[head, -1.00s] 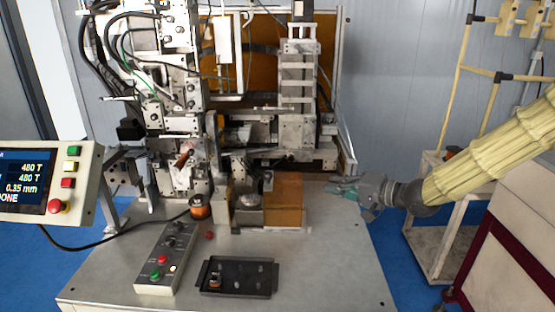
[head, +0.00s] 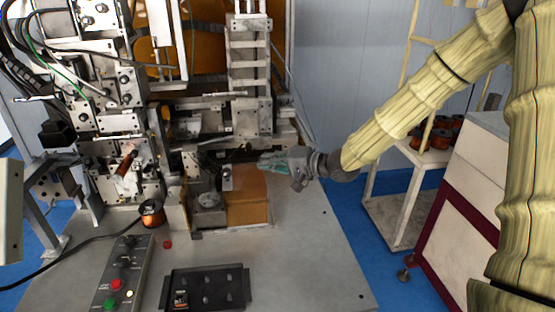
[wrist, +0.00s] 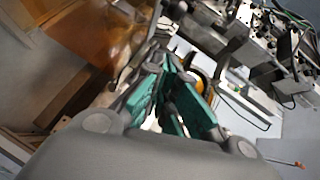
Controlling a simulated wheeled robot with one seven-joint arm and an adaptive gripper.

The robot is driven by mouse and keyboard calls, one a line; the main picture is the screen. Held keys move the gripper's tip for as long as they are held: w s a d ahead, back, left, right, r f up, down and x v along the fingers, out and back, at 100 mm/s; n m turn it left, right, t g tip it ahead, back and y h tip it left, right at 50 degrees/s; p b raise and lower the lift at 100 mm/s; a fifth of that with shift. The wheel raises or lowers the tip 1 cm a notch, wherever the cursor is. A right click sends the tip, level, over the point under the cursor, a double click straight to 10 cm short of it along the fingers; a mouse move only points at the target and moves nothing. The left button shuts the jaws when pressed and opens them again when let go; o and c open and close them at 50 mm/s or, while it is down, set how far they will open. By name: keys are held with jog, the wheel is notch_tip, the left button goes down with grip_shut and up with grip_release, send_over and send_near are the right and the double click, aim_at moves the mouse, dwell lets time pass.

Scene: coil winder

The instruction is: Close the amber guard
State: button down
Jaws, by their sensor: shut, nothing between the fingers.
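The amber guard (head: 249,195) is a see-through orange-brown panel standing on the machine table, to the right of the round steel fixture (head: 208,208). In the wrist view an amber surface (wrist: 95,35) fills the upper left, beside my fingers. My gripper (head: 264,162) is shut and empty, with teal fingers pointing left at about the height of the guard's top edge. I cannot tell whether it touches the guard. The shut fingers also show in the wrist view (wrist: 166,62).
The winding machine (head: 120,90) rises at the left and back. In front lie a button box (head: 125,275), a copper spool (head: 152,212) and a black tray (head: 207,287). The table to the right of the guard is clear. A cart stands beyond its right edge.

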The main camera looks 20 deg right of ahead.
aim_at(244, 179)
jog(key=shift+x, duration=0.8)
jog(key=shift+a+r+p, duration=0.4)
jog(key=shift+a+p, duration=0.15)
jog(key=shift+w+a+f+p, duration=0.3)
jog(key=shift+w+a+f, duration=0.15)
jog(key=shift+w+a, duration=0.15)
jog(key=shift+w+a+f+p, duration=0.25)
jog(key=shift+w+a+f, duration=0.15)
jog(key=shift+w+a, duration=0.2)
jog(key=shift+s+a+p, duration=0.35)
jog(key=shift+a, duration=0.5)
jog(key=shift+w+a+f, duration=0.15)
jog(key=shift+w+f, duration=0.15)
jog(key=shift+s+a+r, duration=0.1)
jog(key=shift+s, duration=0.05)
